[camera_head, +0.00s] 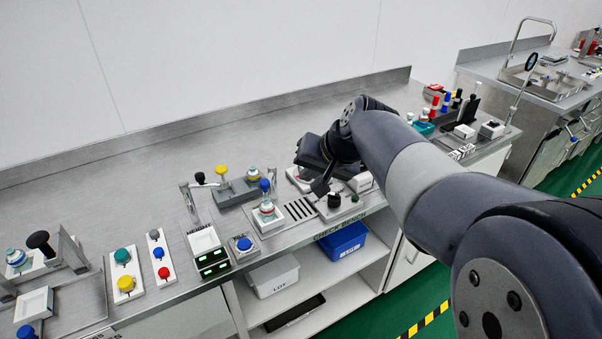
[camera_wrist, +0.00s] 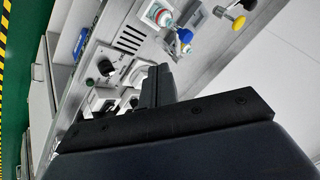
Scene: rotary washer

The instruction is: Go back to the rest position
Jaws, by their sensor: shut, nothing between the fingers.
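My arm reaches from the right side of the head view over the metal bench. My gripper (camera_head: 322,186) is above the bench, close to a panel with a black knob (camera_head: 334,199). The same knob shows in the wrist view (camera_wrist: 106,67). In the wrist view my gripper (camera_wrist: 158,72) shows as dark fingers lying together, with nothing seen between them. The fingers look apart from the knob, though the exact gap cannot be told. My arm and gripper hide part of the bench behind them.
Further left are a display with green digits (camera_head: 212,262) and several coloured buttons. A blue bin (camera_head: 343,241) sits on the shelf below. The bench's back left is clear.

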